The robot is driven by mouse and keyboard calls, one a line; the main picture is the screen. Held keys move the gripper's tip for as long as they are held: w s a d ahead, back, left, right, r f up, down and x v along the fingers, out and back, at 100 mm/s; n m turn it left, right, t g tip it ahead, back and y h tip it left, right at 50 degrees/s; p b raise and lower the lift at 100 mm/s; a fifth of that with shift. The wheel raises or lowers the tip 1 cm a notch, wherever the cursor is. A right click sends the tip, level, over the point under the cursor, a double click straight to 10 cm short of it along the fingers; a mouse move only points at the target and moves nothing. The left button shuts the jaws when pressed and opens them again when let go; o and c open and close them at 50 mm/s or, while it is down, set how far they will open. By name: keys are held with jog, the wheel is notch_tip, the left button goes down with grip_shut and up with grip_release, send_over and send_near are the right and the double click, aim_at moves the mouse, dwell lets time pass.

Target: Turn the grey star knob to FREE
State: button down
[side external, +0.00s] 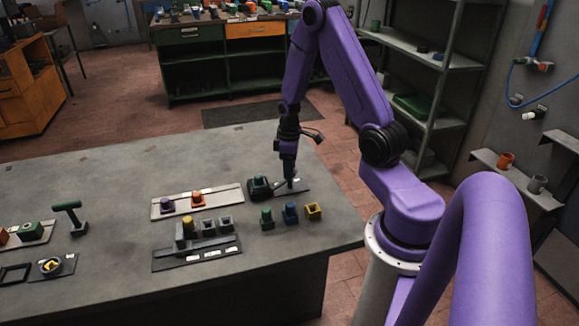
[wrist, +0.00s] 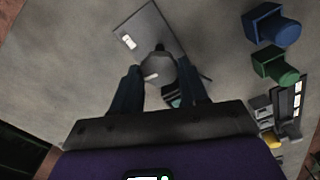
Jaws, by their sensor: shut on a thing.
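The grey knob (wrist: 158,68) shows in the wrist view between my two fingers, with a small dark tip pointing toward the top of the picture. It sits at a grey plate (wrist: 160,26) with a white label (wrist: 129,41). My gripper (wrist: 160,72) is shut on the knob, one finger on each side. In the side external view my gripper (side external: 289,180) points down onto the plate (side external: 303,187) near the table's right edge and mostly hides the knob. The label lettering is too small to read.
A black block with a green top (side external: 259,187) stands close left of my gripper. Green (side external: 267,218), blue (side external: 290,213) and yellow (side external: 313,211) blocks stand in front. A pale tray (side external: 180,212) and a dark fixture (side external: 197,258) lie farther left.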

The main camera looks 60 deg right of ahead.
jog(key=n, duration=0.5)
jog(key=shift+n, duration=0.3)
jog(key=n, duration=0.5)
jog(key=shift+n, duration=0.3)
jog(key=c, duration=0.6)
grip_release()
jog(key=shift+r, duration=0.1)
notch_tip(320, 180, up, 17)
jog(key=shift+r, duration=0.15)
dwell(0.5)
